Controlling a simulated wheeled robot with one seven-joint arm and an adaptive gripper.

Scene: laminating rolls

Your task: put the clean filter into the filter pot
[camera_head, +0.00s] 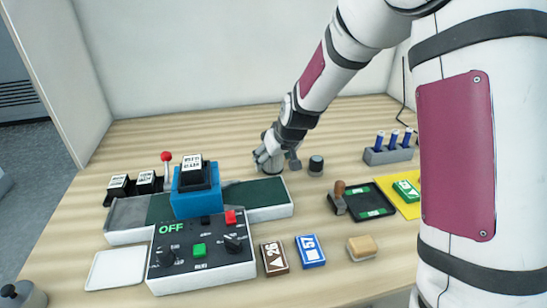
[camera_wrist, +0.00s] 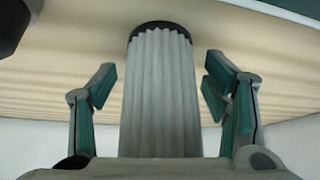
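A pale grey pleated filter (camera_wrist: 162,90) with a black end ring stands between the two fingers of my gripper in the wrist view. My gripper (camera_wrist: 160,88) is open, with a visible gap between the filter and each finger. In the head view my gripper (camera_head: 270,157) is low over the table behind the machine, around a light grey cylinder that it partly hides. A short grey cylinder with a dark top (camera_head: 316,166) stands just right of it. A metal pot (camera_head: 22,296) with a knob is cut off at the lower left; I cannot tell whether it is the filter pot.
A laminating machine with a blue block (camera_head: 197,199) and control panel (camera_head: 201,265) fills the left middle. A white tray (camera_head: 116,269), two small cards, a sponge (camera_head: 361,247), a stamp tray (camera_head: 361,212) and a pen holder (camera_head: 388,155) are around. The back table strip is mostly clear.

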